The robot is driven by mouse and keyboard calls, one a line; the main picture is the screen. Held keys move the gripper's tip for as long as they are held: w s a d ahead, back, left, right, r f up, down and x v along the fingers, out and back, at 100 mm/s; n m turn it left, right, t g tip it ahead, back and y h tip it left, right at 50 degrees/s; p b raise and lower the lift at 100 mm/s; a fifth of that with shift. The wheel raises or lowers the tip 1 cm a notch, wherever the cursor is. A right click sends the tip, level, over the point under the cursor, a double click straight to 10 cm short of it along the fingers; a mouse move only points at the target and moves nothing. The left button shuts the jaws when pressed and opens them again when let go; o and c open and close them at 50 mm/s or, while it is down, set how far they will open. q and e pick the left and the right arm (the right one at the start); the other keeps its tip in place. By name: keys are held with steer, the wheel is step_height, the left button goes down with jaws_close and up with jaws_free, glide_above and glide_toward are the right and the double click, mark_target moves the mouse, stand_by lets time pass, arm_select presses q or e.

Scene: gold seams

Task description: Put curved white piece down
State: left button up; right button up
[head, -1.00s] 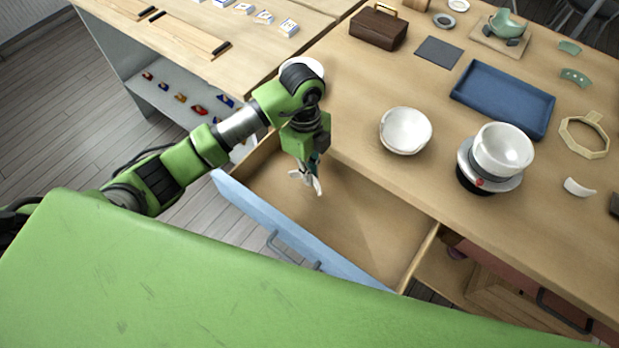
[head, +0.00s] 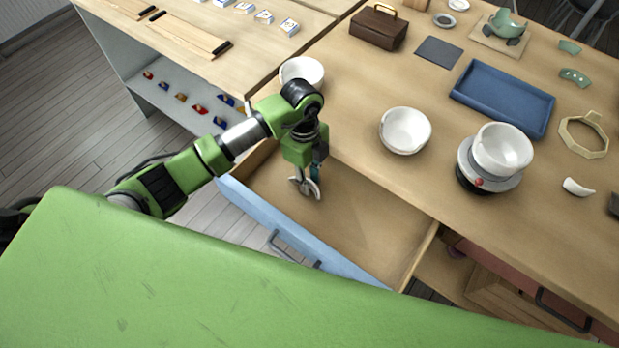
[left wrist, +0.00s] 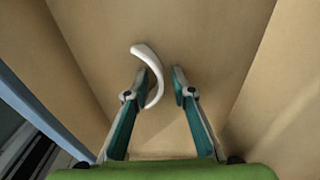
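A slim curved white piece (left wrist: 150,75) is in the open drawer (head: 350,225), seen in the left wrist view between my fingers, close to the left-hand one. A clear gap separates it from the right-hand finger. My left gripper (left wrist: 158,82) is open, pointing down into the drawer; it also shows in the head view (head: 305,187). I cannot tell whether the piece touches the left-hand finger. Another curved white piece (head: 578,187) lies on the table at the right. My right gripper is not in view.
White bowls (head: 405,131) stand on the table, one on a round grey stand (head: 488,170) and one (head: 302,71) behind my arm. A blue tray (head: 503,97) lies further back. The drawer's blue front (head: 300,235) and side walls surround my gripper; its floor is otherwise clear.

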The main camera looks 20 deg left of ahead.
arm_select(q)
step_height(320, 180, up, 12)
steer(key=w+a, duration=0.1)
steer(key=shift+b, duration=0.3)
